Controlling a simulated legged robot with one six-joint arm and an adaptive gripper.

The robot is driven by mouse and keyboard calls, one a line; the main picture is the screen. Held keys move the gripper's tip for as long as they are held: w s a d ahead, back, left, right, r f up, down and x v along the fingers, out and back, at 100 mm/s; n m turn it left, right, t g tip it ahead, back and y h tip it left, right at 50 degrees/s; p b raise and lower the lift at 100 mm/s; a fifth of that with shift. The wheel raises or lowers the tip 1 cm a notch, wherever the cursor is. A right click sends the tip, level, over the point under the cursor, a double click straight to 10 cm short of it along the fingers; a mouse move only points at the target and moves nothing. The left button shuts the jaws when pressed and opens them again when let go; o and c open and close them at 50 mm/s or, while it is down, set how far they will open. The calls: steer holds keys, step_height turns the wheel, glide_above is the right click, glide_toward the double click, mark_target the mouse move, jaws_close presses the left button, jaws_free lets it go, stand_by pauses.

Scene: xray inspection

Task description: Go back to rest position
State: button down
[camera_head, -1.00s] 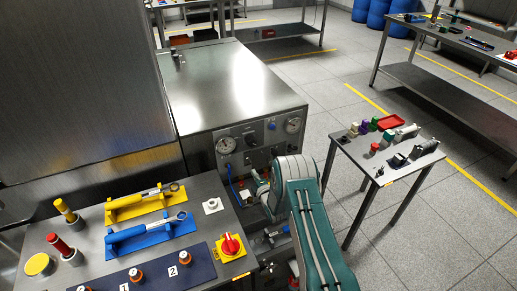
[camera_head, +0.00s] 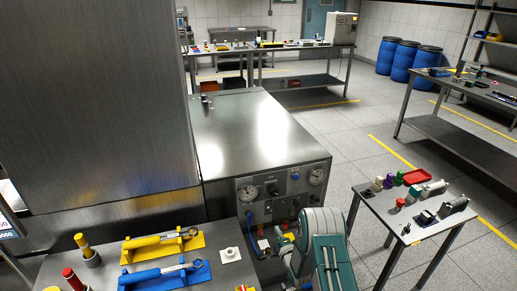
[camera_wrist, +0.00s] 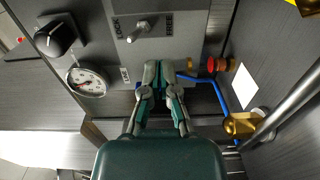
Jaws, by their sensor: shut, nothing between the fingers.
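My gripper (camera_wrist: 159,75) shows in the wrist view with its fingers together and nothing held. Its fingertips appear in front of the control panel (camera_wrist: 165,25), below a toggle switch (camera_wrist: 139,32); I cannot tell whether they touch the panel. In the head view my green arm (camera_head: 328,255) is folded low at the bottom centre, in front of the machine's gauge panel (camera_head: 283,192). The fingers are hidden there.
The steel machine (camera_head: 240,140) stands directly ahead. A bench with yellow (camera_head: 162,245) and blue (camera_head: 165,274) tool holders is at lower left. A small table (camera_head: 385,215) with several items is at right. Blue barrels (camera_head: 404,58) stand far back.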

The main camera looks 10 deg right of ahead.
step_height(320, 180, up, 15)
steer(key=w+d+m+g+h, duration=0.1)
steer(key=w+m+g+h, duration=0.1)
steer(key=m, duration=0.2)
steer(key=s+r+m+g+h, duration=0.1)
steer(key=s+r+m+g, duration=0.2)
steer(key=r, duration=0.4)
steer(key=s+r+m, duration=0.3)
steer(key=s+r, duration=0.2)
steer(key=r, duration=0.2)
steer(key=s+r+m+g, duration=0.2)
steer(key=s+r, duration=0.2)
steer(key=s, duration=0.4)
steer(key=s+r+m+g, duration=0.1)
steer(key=s+r+m, duration=0.2)
steer(key=s+r, duration=0.3)
steer(key=s+a+m+g, duration=0.1)
steer(key=s+m+g, duration=0.3)
steer(key=s, duration=1.8)
steer(key=shift+s+a+f+m, duration=0.15)
steer(key=shift+a+f+m, duration=0.15)
steer(key=shift+m, duration=0.3)
